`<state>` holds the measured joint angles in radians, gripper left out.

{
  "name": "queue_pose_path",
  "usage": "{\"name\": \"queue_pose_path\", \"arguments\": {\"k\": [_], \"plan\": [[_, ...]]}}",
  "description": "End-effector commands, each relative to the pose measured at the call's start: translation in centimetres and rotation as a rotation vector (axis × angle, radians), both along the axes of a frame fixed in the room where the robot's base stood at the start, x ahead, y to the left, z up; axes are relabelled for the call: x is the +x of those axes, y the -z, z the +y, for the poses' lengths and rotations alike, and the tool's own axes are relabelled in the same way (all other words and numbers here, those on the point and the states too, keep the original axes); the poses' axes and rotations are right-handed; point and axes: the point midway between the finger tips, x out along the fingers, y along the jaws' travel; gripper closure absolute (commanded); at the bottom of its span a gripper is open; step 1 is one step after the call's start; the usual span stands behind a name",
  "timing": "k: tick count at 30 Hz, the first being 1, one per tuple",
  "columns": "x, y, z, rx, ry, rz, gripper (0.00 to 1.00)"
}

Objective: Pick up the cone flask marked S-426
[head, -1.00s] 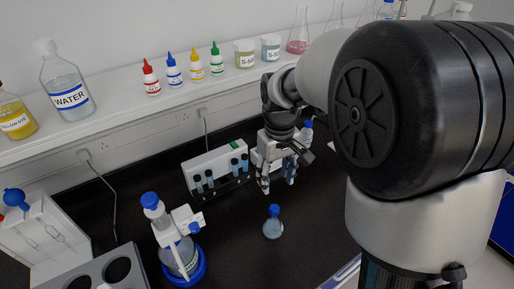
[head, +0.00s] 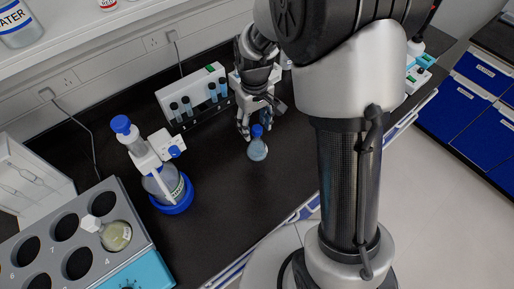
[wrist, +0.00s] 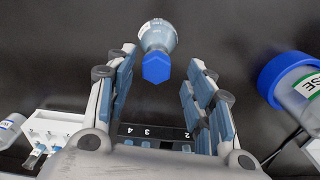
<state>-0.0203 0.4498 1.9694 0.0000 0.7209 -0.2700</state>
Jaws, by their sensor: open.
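A small cone flask with a blue cap (head: 257,150) stands on the black bench; its marking is too small to read in the head view. In the wrist view the flask (wrist: 160,38) lies ahead with its blue cap toward me, between the lines of the two fingers. My gripper (head: 250,126) is open and close behind the flask in the head view. In the wrist view my gripper (wrist: 155,90) has its blue-padded fingers wide apart, one on each side of the cap, with gaps on both sides. Another flask with pale yellow liquid (head: 116,236) sits tilted in a grey block.
A dispenser bottle with a blue base (head: 166,185) stands left of the flask. A white vial rack (head: 190,95) is behind my gripper. The grey block with numbered holes (head: 98,232) is at front left. Bare bench lies between the dispenser bottle and the flask.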

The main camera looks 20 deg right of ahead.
Motion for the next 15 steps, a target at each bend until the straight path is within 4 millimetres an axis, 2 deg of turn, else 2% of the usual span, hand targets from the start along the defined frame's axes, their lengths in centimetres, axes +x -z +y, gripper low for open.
{"name": "queue_pose_path", "arguments": {"k": [6, 9, 15], "plan": [[-0.3, 3.5, -0.6, 0.000, 0.000, 0.004, 0.52], [-0.2, 4.6, -0.6, 0.000, 0.000, 0.003, 0.52], [-0.2, 4.7, -0.6, 0.000, 0.000, 0.001, 0.52]]}}
